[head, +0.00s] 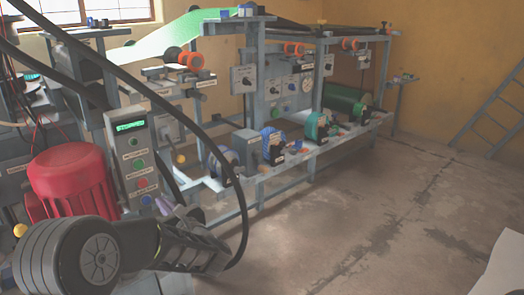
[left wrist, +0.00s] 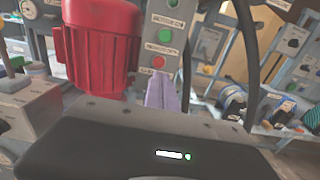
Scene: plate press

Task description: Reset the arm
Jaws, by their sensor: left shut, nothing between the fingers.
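My left gripper (head: 183,212) is at the lower left of the head view, at the end of my dark arm, in front of the press's control post. Its pale purple fingers (left wrist: 161,92) also show in the left wrist view, shut together with nothing between them. They overlap the lower part of the control post (left wrist: 164,12) in that view; whether they touch it I cannot tell. The post (head: 135,130) carries a lit green display, a green button (head: 139,164) and a red button (head: 142,182). My right gripper is not in view.
A red motor housing (head: 72,182) stands left of the post, close to my left arm. The press frame (head: 255,140) with rollers and knobs runs back to the right. A black cable loops around my arm.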

